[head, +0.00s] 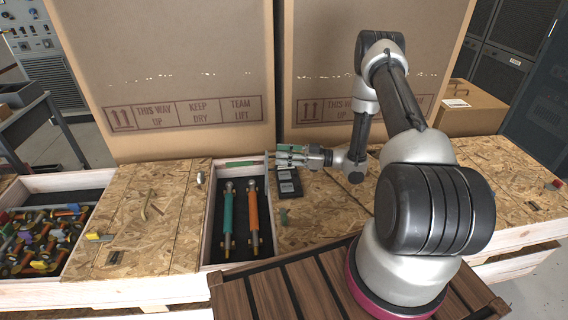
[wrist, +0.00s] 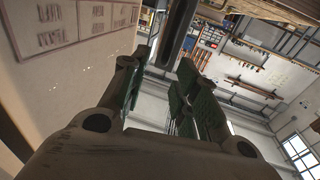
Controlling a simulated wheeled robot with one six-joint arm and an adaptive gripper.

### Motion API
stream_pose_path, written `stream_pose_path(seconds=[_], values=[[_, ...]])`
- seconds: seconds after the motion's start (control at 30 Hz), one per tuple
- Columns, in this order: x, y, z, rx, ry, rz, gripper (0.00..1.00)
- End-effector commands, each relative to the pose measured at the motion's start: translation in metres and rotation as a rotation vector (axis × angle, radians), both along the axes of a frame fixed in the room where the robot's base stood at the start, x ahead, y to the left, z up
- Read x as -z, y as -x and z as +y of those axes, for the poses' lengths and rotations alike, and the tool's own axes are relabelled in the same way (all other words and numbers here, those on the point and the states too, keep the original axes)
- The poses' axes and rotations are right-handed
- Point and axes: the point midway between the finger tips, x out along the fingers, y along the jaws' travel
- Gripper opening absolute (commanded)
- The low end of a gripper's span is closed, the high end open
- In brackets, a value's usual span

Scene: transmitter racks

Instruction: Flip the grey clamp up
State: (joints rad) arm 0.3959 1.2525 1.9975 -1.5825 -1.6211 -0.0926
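My gripper (head: 287,155) reaches left over the back end of the narrow open crate (head: 206,245), its fingers pointing left. In the wrist view the green-padded fingers (wrist: 155,90) stand apart with a gap between them. A dark grey bar (wrist: 178,32) shows at the top of that view, in line with the gap. I cannot tell whether this bar is the grey clamp, or whether a finger touches it. In the head view I cannot make out the clamp for certain. A small pale grey fitting (head: 200,178) sits on the board left of the crate.
The crate holds a teal cylinder (head: 228,218) and an orange cylinder (head: 252,218). A black device (head: 288,183) lies on the board right of it. A bin of mixed parts (head: 40,240) is at left. Tall cardboard boxes (head: 180,60) stand close behind my gripper.

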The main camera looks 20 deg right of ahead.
Motion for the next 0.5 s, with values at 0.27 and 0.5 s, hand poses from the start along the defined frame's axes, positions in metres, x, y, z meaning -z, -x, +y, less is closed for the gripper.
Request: stream_pose_path(seconds=[0.27,0.5], values=[[-0.049,0.0,0.0,0.0,0.001,-0.001,0.3],[-0.058,0.0,0.0,0.0,0.001,0.001,0.3]])
